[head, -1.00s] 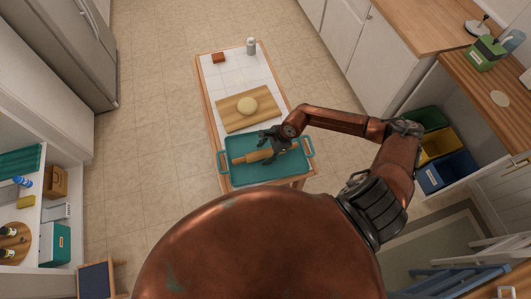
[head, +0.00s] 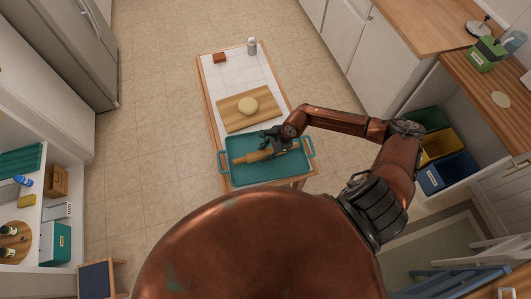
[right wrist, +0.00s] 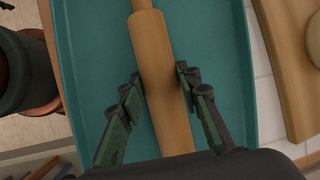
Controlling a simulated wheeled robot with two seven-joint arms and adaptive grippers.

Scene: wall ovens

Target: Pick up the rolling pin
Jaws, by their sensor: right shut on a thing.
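The rolling pin (head: 250,157) is light wood and lies lengthwise over the teal tray (head: 240,178) at the near end of the table. My right gripper (head: 271,148) reaches down to it from the right and is shut on its barrel. In the right wrist view, the pin (right wrist: 147,35) runs between the two dark fingers (right wrist: 158,82), one on each side. I cannot tell whether the pin still touches the tray. The arm and gripper hide part of the pin's right end in the head view. My left gripper is not in view.
A wooden board (head: 235,118) with a ball of dough (head: 247,106) lies just beyond the tray. A shaker (head: 252,46) and a reddish block (head: 219,58) stand at the table's far end. Coloured bins (head: 440,147) are at the right. Floor left of the table is clear.

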